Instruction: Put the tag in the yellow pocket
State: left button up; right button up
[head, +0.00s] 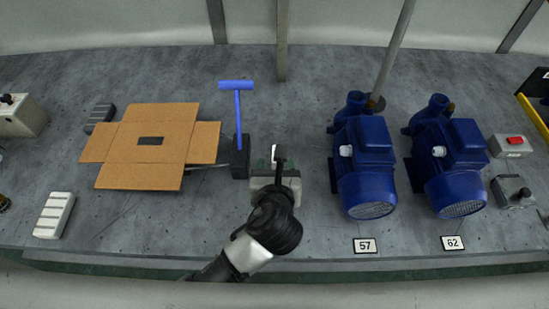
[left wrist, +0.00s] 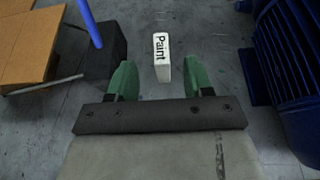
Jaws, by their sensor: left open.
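A small white tag (left wrist: 161,57) with the word "Paint" stands on the grey bench in the left wrist view. It shows as a narrow pale piece (head: 275,151) in the head view, partly hidden by my gripper. My left gripper (head: 275,164) is open over the bench. In the left wrist view its green fingertips (left wrist: 158,80) lie either side of the tag's near end, with gaps on both sides. Contact is not visible. A yellow strip (head: 534,117) beside a dark panel shows at the head view's right edge; I cannot tell whether it is the yellow pocket. My right gripper is out of view.
Two blue pumps (head: 365,170) (head: 449,165) stand right of the gripper, behind plates 57 (head: 365,246) and 62 (head: 452,243). A blue T-handle (head: 238,110) rises from a black block (head: 240,163). Flattened cardboard (head: 128,174) lies left. A red-switch box (head: 510,146) sits right.

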pick_arm(q)
jog(key=x, duration=0.6)
jog(key=shift+w+d+f, duration=0.1)
jog(key=shift+f, duration=0.05)
grip_shut()
